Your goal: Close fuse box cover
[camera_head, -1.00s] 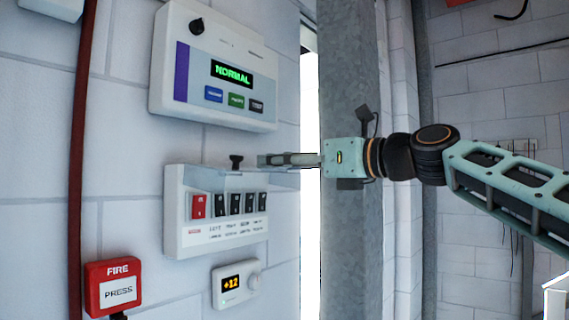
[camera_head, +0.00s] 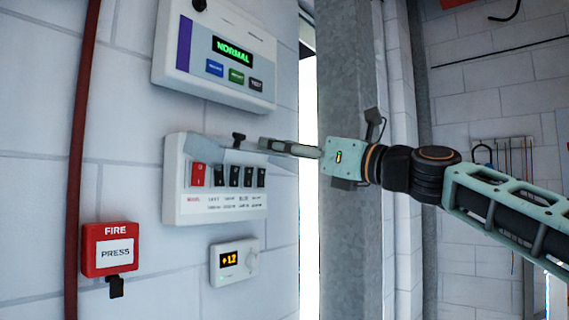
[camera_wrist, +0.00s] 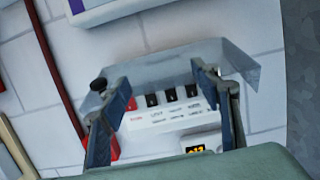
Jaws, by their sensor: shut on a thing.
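The white fuse box (camera_head: 215,208) is on the wall, with a red switch (camera_head: 198,174) and several black switches in a row. Its clear cover (camera_head: 210,146) is hinged at the top and stands out over the switches, tilted, partly open. It also shows in the wrist view (camera_wrist: 165,70). A black knob (camera_head: 238,137) shows near the cover, and in the wrist view (camera_wrist: 98,84) beside the left finger. My gripper (camera_head: 265,145) is at the cover's right side. In the wrist view my gripper's fingers (camera_wrist: 160,78) stand apart, shut on the cover; the exact contact is hard to see.
A panel reading NORMAL (camera_head: 215,50) is above the box. A thermostat (camera_head: 234,262) is below it and a red fire call point (camera_head: 109,249) at lower left. A red pipe (camera_head: 80,160) runs down the left. A grey column (camera_head: 350,240) stands close behind my gripper.

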